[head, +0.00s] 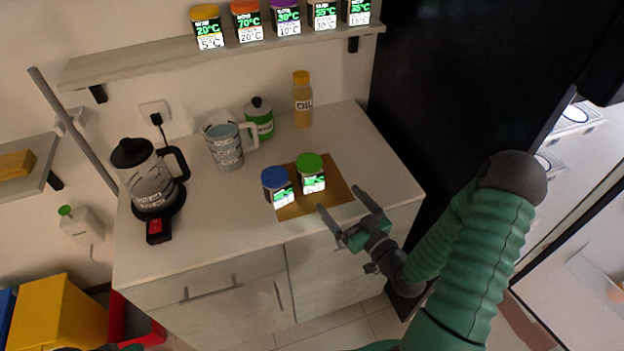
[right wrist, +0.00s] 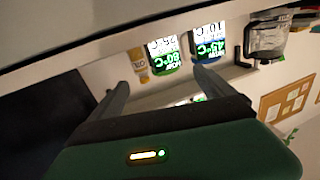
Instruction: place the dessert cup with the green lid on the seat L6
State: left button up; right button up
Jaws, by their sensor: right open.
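The dessert cup with the green lid (head: 311,173) stands upright on a brown mat (head: 341,191) on the counter. It also shows upside down in the right wrist view (right wrist: 164,55). A cup with a blue lid (head: 276,187) stands close on its left; the right wrist view shows it too (right wrist: 208,46). My right gripper (head: 340,199) is open and empty, in front of the green-lidded cup near the counter's front edge, apart from it. Its fingers also show in the right wrist view (right wrist: 160,88). No L6 mark is readable. My left gripper is not in view.
A wall shelf (head: 150,64) holds several cups with coloured lids. A coffee maker (head: 148,180), a measuring jug (head: 223,145), a green canister (head: 259,120) and an oil bottle (head: 302,100) stand on the counter (head: 220,220). A dark panel (head: 450,90) rises on the right.

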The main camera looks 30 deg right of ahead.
aim_at(317, 177)
jog(key=w+b, duration=0.1)
jog(key=b, duration=0.3)
jog(key=w+a+b, duration=0.1)
jog(key=w+b, duration=0.1)
jog(key=b, duration=0.2)
jog(key=shift+w+f, duration=0.2)
jog(key=w, duration=0.8)
jog(key=shift+w+d+r, duration=0.1)
jog(key=shift+d+r, duration=0.1)
jog(key=shift+r, duration=0.15)
jog(key=shift+w, duration=0.15)
jog(key=c, duration=1.9)
jog(key=shift+r, duration=0.15)
